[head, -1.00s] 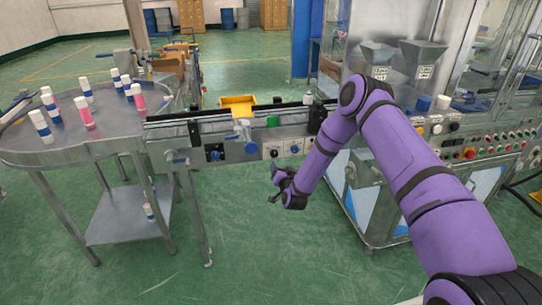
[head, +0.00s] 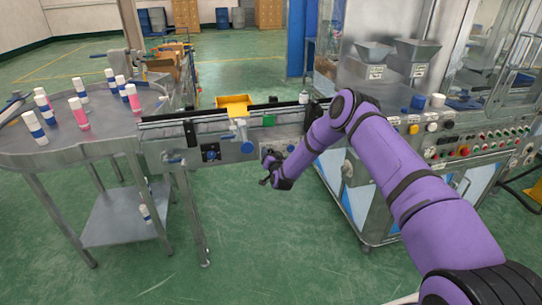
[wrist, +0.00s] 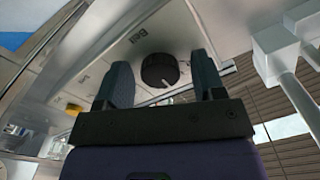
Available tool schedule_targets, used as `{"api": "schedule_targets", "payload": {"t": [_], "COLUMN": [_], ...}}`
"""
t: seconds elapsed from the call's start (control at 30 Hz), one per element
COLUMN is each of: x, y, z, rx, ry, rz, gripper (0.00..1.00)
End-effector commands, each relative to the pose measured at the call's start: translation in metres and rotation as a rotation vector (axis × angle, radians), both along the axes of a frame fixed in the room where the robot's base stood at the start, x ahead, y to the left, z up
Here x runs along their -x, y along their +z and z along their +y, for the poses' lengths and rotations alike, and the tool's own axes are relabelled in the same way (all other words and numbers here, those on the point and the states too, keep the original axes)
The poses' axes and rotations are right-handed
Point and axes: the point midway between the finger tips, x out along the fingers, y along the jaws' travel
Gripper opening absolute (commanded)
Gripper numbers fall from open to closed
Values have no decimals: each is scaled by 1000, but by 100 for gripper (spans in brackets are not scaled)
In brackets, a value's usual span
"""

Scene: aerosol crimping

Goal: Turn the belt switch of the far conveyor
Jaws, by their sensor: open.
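A conveyor (head: 162,133) with a metal side panel runs from the round table toward the machine in the head view. In the wrist view a round black switch knob (wrist: 159,69) sits on a pale panel beside a label reading "Belt". My gripper (head: 267,172) is at the conveyor's front side, near the right part of the panel. In the wrist view my open gripper (wrist: 163,82) has one finger on each side of the knob's outline, with the knob seen between the tips. I cannot tell whether they touch it. In the head view my arm and gripper hide part of the panel.
A round metal table (head: 70,148) with several white, blue and pink cans stands at the left. A yellow tray (head: 234,103) sits on the conveyor. A blue knob (head: 211,153) is on its panel. The machine with buttons (head: 463,150) stands at the right. Floor in front is clear.

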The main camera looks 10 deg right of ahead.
Motion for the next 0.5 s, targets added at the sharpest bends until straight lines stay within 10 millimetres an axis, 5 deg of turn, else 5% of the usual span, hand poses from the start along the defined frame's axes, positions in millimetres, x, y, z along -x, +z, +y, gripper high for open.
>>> {"api": "schedule_targets", "payload": {"t": [0.27,0.47,0.5], "x": [-1,-1,-1], "y": [0,0,0], "z": [0,0,0], "rx": [0,0,0], "ry": [0,0,0], "rz": [1,0,0], "gripper": [60,14,14]}}
